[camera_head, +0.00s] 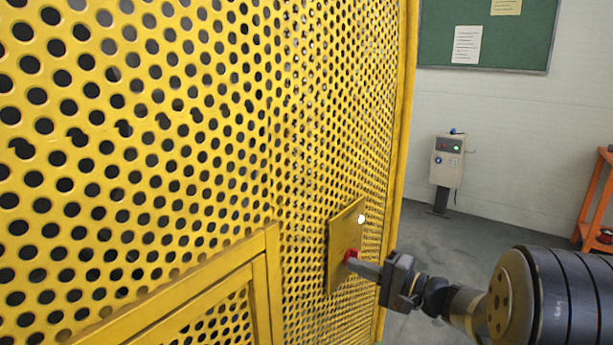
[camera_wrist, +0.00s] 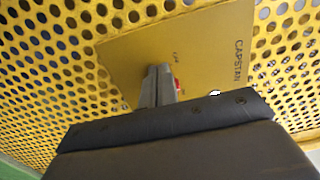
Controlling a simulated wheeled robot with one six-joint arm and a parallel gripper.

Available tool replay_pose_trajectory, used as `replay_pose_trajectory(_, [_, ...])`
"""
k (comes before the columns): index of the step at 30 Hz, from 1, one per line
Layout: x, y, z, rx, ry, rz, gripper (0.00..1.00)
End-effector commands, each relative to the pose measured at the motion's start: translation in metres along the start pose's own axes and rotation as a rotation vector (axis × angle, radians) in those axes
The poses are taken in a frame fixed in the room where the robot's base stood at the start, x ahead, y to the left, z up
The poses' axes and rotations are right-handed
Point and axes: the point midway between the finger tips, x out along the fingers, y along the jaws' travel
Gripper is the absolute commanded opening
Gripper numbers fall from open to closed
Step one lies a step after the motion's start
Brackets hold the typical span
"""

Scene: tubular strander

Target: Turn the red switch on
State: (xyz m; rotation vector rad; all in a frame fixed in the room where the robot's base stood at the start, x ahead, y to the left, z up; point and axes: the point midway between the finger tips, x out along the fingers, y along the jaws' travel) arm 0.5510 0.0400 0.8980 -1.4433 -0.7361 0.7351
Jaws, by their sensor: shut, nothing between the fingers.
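The red switch (camera_head: 350,256) sits on a yellow plate (camera_head: 343,238) fixed to the perforated yellow guard. My gripper (camera_head: 356,263) is shut, with its fingertips at the switch, seemingly touching it. In the wrist view the shut fingers (camera_wrist: 158,84) cover most of the red switch (camera_wrist: 177,86), and only a thin red strip shows at their right side. The plate (camera_wrist: 205,45) there bears the word CAPSTAN and small marks near the switch. Which way the switch is turned cannot be told. A small white round part (camera_head: 361,219) is on the plate above the switch.
The perforated yellow guard (camera_head: 150,120) fills the left and middle, with a framed panel (camera_head: 190,300) low down. A grey control box (camera_head: 447,160) on a post stands by the back wall. An orange rack (camera_head: 592,200) is at the far right. Open floor lies between.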

Motion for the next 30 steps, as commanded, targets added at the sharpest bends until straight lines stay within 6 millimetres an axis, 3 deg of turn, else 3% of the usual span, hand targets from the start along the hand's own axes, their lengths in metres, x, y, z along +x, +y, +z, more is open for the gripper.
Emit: replay_pose_trajectory(30, [-0.0002, -0.0050, 0.0058, 0.001, 0.001, 0.000, 0.00])
